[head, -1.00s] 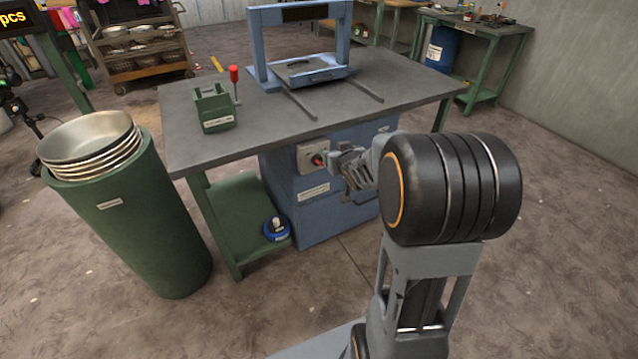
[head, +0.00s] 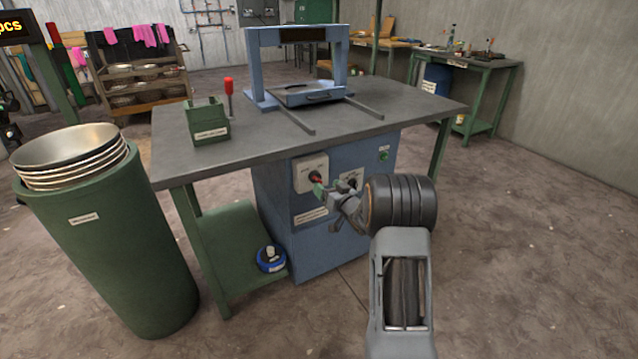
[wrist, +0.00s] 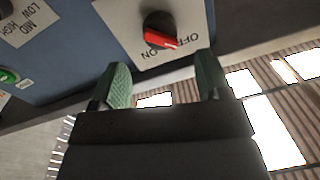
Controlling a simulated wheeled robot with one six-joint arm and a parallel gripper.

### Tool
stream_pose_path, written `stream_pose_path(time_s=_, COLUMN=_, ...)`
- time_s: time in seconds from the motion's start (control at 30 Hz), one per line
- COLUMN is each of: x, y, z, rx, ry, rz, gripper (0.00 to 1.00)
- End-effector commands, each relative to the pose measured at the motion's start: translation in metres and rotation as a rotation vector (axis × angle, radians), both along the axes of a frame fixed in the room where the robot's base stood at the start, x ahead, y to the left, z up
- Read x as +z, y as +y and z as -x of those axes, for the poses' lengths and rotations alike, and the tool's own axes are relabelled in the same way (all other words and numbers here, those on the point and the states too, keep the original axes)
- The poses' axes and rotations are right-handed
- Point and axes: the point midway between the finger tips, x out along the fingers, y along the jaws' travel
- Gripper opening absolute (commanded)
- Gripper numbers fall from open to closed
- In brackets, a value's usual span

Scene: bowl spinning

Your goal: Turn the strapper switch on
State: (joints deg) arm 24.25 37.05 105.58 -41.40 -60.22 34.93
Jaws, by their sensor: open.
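The strapper switch is a black knob with a red handle (head: 315,177) on a pale plate (head: 303,166) on the blue cabinet (head: 285,225) under the table. In the wrist view, the knob (wrist: 158,24) has its red handle (wrist: 161,39) slanting to the lower right, beside upside-down OFF and ON lettering. My gripper (head: 325,192) is just in front of and below the switch. In the wrist view, my gripper (wrist: 164,76) is open and empty, with green-padded fingers. The knob lies just beyond and between the fingertips; I see no contact.
A second dial (head: 350,182) and a green button (head: 384,155) sit to the right on the cabinet. The tabletop (head: 250,150) overhangs it. A green bin (head: 110,240) with stacked metal bowls (head: 70,155) stands left. A blue roll (head: 271,259) lies on the lower shelf.

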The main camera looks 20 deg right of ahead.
Motion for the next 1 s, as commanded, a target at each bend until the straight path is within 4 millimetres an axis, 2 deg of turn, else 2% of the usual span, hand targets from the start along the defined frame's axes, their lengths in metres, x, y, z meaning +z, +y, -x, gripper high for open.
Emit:
stream_pose_path(time_s=0.2, x=-0.002, y=0.007, z=-0.035, rx=0.001, ry=-0.001, rz=0.0, gripper=0.7)
stream_pose_path(time_s=0.4, x=-0.001, y=0.011, z=-0.053, rx=0.0, ry=0.0, rz=-0.001, gripper=0.7)
stream_pose_path(time_s=0.83, x=0.0, y=0.012, z=-0.059, rx=-0.001, ry=0.0, rz=0.0, gripper=0.7)
stream_pose_path(time_s=1.0, x=0.0, y=0.012, z=-0.059, rx=-0.001, ry=0.0, rz=0.0, gripper=0.55)
